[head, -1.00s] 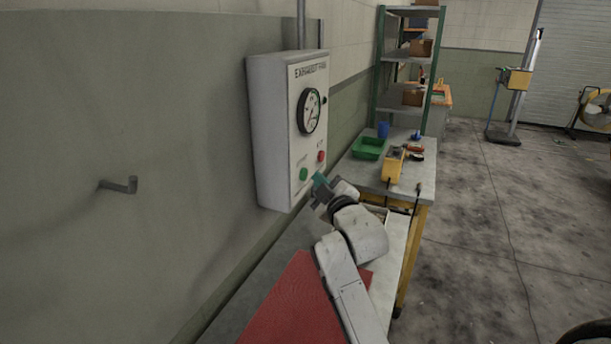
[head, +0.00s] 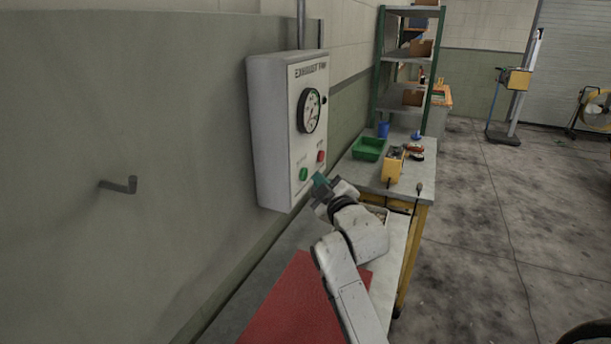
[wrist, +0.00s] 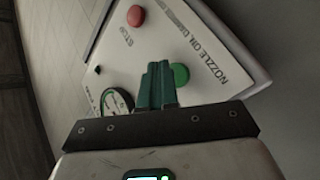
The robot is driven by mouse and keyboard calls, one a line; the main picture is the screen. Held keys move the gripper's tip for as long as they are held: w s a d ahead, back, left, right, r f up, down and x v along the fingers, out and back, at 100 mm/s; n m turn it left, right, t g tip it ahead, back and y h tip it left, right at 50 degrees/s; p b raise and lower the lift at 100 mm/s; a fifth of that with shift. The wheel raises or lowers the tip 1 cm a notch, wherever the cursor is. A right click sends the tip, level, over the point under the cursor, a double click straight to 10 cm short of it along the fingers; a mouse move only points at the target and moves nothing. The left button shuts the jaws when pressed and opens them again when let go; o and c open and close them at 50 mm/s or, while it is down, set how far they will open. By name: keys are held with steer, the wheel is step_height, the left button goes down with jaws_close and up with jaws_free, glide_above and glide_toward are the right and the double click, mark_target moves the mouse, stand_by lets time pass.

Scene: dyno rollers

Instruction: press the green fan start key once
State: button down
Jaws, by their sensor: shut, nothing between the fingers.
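The green key (head: 303,174) is a round button low on the front of a white wall box (head: 275,125) lettered "EXHAUST FAN". A red button (head: 320,156) sits up and to the right of it, and a dial gauge (head: 309,110) is above both. My gripper (head: 318,178) is shut and empty, its teal fingers just right of the green key. In the wrist view the shut fingers (wrist: 158,84) point at the panel, and the green key (wrist: 180,74) shows just right of their tips, partly behind them. I cannot tell whether they touch it.
A workbench (head: 215,315) with a red mat (head: 290,310) lies below the box. Farther along, a table holds a green tray (head: 368,148), a yellow box (head: 392,168) and small items. Shelving (head: 400,55) stands behind. The floor to the right is largely clear.

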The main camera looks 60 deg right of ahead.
steer(key=shift+w, duration=0.1)
stand_by(0.5)
steer(key=shift+w, duration=0.35)
steer(key=shift+w, duration=0.4)
stand_by(0.6)
steer(key=shift+s, duration=0.1)
steer(key=shift+s+p, duration=0.3)
steer(key=shift+s, duration=0.45)
steer(key=shift+s+d+p, duration=0.15)
steer(key=shift+s+p, duration=0.5)
steer(key=shift+s, duration=1.85)
